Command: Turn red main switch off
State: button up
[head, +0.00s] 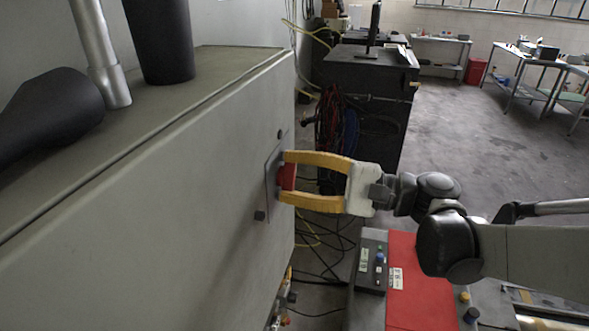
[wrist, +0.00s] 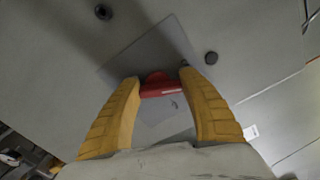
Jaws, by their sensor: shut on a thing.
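The red main switch (head: 287,177) sits on a grey plate (head: 272,180) on the side of a large grey cabinet (head: 150,200). My gripper (head: 283,177) reaches it from the right with its yellow fingers closed on the red knob, one finger above and one below. In the wrist view the red switch (wrist: 160,86) lies between the tips of my gripper (wrist: 160,82), and the tips touch its ends. The grey plate (wrist: 150,50) shows behind it. The fingers hide parts of the switch, and its setting cannot be read.
A control box (head: 371,262) and a red panel (head: 415,270) lie below my arm. A dark cart (head: 372,75) with cables stands behind. Open floor (head: 460,130) lies at the right.

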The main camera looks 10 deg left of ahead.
jog(key=shift+f+n, duration=0.1)
jog(key=shift+n, duration=2.2)
jog(key=o, duration=1.2)
jog(key=d, duration=0.8)
jog(key=s+d, duration=0.1)
jog(key=d, duration=0.3)
jog(key=c, duration=0.6)
